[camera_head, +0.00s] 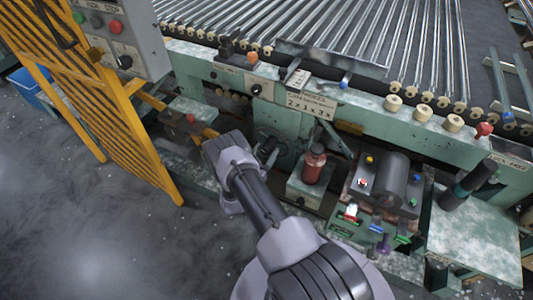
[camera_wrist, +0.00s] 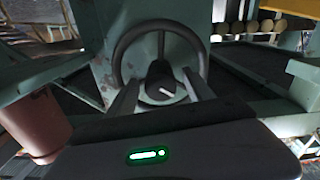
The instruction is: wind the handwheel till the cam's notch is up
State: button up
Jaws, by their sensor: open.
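The handwheel is a dark round rim (camera_wrist: 160,24) on a green machine face, ahead of my gripper in the wrist view. In the head view it is a dark wheel (camera_head: 270,138) low on the machine front, partly covered by my gripper. My gripper (camera_wrist: 161,84) is open, its two fingers pointing at the lower middle of the wheel. A dark hub or knob with a pale mark shows between the fingers; whether they touch it I cannot tell. In the head view my gripper (camera_head: 268,152) is at the wheel. I cannot make out the cam or its notch.
A red bottle-like container (camera_head: 315,163) stands on a green block right of the wheel. A dark motor-like unit (camera_head: 385,180) with coloured knobs is farther right. A yellow guard fence (camera_head: 105,110) and a grey control box (camera_head: 112,40) are left. Open floor lies at lower left.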

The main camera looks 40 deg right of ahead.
jog(key=shift+w+d+r, duration=0.1)
jog(key=shift+w+d, duration=0.1)
jog(key=shift+d, duration=0.2)
grip_shut()
